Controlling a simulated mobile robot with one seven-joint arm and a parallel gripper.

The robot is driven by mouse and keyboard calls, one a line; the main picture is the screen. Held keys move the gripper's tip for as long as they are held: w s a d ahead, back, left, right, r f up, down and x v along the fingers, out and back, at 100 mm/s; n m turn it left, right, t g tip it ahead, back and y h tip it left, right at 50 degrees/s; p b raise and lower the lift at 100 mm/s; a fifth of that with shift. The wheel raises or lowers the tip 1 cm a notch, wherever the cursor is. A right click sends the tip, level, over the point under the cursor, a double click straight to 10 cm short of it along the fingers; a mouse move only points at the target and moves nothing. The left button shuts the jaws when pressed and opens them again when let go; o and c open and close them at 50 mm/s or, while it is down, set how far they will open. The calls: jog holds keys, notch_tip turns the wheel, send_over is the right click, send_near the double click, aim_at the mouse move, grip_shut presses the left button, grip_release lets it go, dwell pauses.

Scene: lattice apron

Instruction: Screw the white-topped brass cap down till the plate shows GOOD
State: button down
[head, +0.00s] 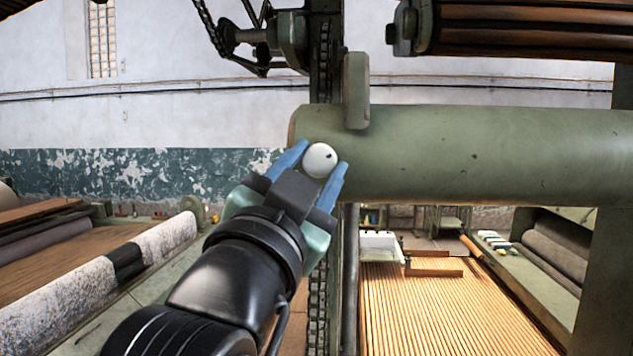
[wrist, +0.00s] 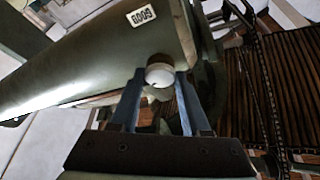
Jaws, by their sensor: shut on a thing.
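The white-topped cap (head: 320,161) sits at the left end of a thick green roller (head: 470,150), its white face turned to me with a small dark dot right of centre. The cap also shows in the wrist view (wrist: 160,76), against the roller's side. My gripper (head: 321,158) is shut on the cap, one blue finger on each side. Little of the brass shows. A small white plate (wrist: 141,15) is on the roller beyond the cap in the wrist view. Its dark letters appear to read GOOD, seen upside down. I cannot make out the plate in the head view.
A green upright lever (head: 356,90) stands close above the cap, before the roller. A chain and dark column (head: 322,260) run down behind my gripper. Below right is a bed of orange-brown slats (head: 450,310). A pale roll with a black band (head: 100,280) lies at lower left.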

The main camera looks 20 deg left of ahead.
jog(key=m+h+b, duration=0.1)
jog(key=m, duration=0.2)
jog(key=m+g+h+b, duration=0.1)
jog(key=m, duration=0.2)
jog(key=shift+a+h, duration=0.2)
jog(key=shift+h, duration=0.2)
jog(key=shift+r+m+g+h+b, duration=0.15)
jog(key=shift+m+g+h+b, duration=0.45)
jog(key=shift+m, duration=1.5)
jog(key=shift+c, duration=1.9)
grip_release()
jog(key=shift+w, duration=0.1)
jog(key=shift+d, duration=0.1)
